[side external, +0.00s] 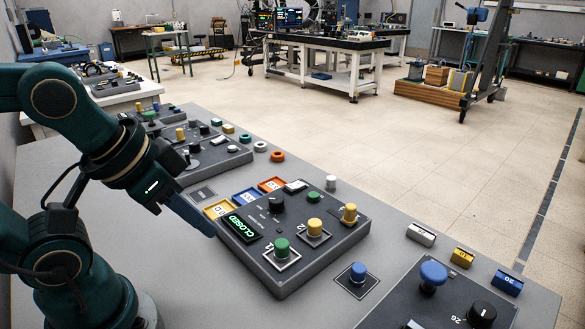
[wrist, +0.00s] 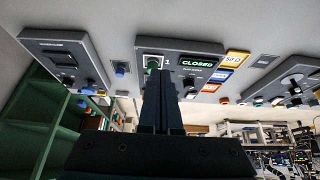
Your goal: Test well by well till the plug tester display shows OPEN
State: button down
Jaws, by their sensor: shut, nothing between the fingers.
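The plug tester (side external: 290,262) is a dark grey box whose display (side external: 242,227) reads CLOSED in green; the wrist view display (wrist: 197,64) reads the same. On its top, a green plug (side external: 282,246) stands in a pale-framed square well. A yellow plug (side external: 314,226) stands in a second framed well, and another yellow plug (side external: 349,213) stands near the right corner. A blue plug (side external: 357,272) stands on a square pad beside the box. My gripper (side external: 211,230) is shut and empty, left of the display. In the wrist view its fingers partly cover the green plug (wrist: 152,66).
Yellow, blue (side external: 247,197) and orange (side external: 271,185) cards lie behind the tester. A black knob (side external: 277,204) and green button (side external: 314,196) rise from its top. Another panel (side external: 440,300) stands at front right, with labelled blocks (side external: 462,257) behind it.

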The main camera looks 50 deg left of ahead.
dwell(0.4)
jog(key=c, duration=0.7)
grip_release()
jog(key=shift+m, duration=0.3)
jog(key=w+d+r+m+t+h, duration=0.1)
jog(key=w+d+r+m, duration=0.1)
jog(key=w+r+m, duration=0.3)
jog(key=m+g+h, duration=0.2)
jog(key=m, duration=0.2)
send_over(351, 206)
jog(key=s+a, duration=0.1)
jog(key=s, duration=0.1)
notch_tip(351, 206, down, 6)
jog(key=shift+n+g, duration=0.3)
jog(key=shift+g, duration=0.4)
jog(key=f, duration=0.4)
jog(key=shift+w+a+f, duration=0.2)
jog(key=shift+w+f, duration=0.1)
jog(key=shift+w, duration=0.1)
jog(key=shift+x, duration=2.5)
